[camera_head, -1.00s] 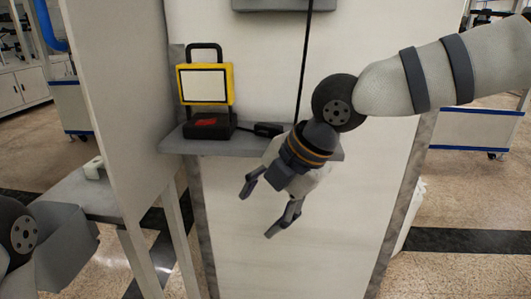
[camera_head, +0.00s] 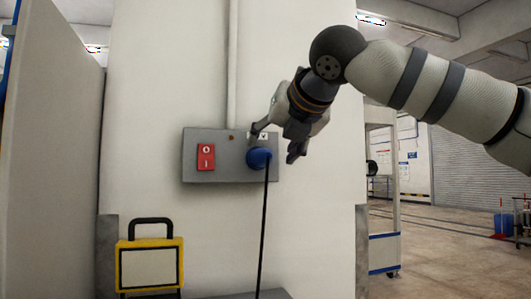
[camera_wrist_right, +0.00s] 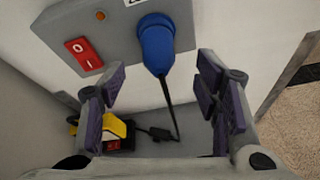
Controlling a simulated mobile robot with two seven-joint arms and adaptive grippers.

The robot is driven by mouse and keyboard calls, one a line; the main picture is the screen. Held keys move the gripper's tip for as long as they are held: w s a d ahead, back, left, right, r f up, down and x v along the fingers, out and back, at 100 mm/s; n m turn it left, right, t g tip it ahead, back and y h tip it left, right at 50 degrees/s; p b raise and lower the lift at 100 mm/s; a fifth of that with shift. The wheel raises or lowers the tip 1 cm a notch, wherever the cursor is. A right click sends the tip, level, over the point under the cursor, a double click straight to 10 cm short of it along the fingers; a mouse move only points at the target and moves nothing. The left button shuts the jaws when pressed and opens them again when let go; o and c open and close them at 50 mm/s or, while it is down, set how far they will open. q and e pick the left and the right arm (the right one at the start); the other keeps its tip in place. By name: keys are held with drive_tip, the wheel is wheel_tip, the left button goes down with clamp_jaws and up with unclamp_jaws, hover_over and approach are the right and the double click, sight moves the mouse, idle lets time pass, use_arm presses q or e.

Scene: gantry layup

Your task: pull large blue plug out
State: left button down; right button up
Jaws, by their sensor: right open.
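The large blue plug (camera_head: 259,158) sits in the right part of the grey socket panel (camera_head: 215,172) on the white wall, with a black cable (camera_head: 264,225) hanging straight down from it. My right gripper (camera_head: 275,143) is open just in front of the panel, its fingers close to the plug. In the right wrist view the blue plug (camera_wrist_right: 157,45) shows ahead, between and beyond the two open fingers (camera_wrist_right: 160,95), and nothing is between the pads. Whether a finger touches the plug I cannot tell. My left gripper is out of view.
A red rocker switch (camera_head: 206,157) is on the panel's left. Below left stands a yellow work light (camera_head: 150,265). In the right wrist view a grey shelf (camera_wrist_right: 185,142) carries it. A white partition (camera_head: 50,150) is at left; open floor lies to the right.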

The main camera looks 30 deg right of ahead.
sight(268, 151)
drive_tip(key=x, duration=0.5)
drive_tip(key=shift+w+a+f, duration=0.15)
drive_tip(key=shift+w+f, duration=0.05)
drive_tip(key=shift+f, duration=0.1)
drive_tip(key=shift+w+b, duration=0.35)
drive_tip(key=shift+r, duration=0.1)
drive_tip(key=shift+s, duration=0.1)
drive_tip(key=shift+c, duration=0.8)
clamp_jaws()
drive_tip(key=shift+s, duration=0.1)
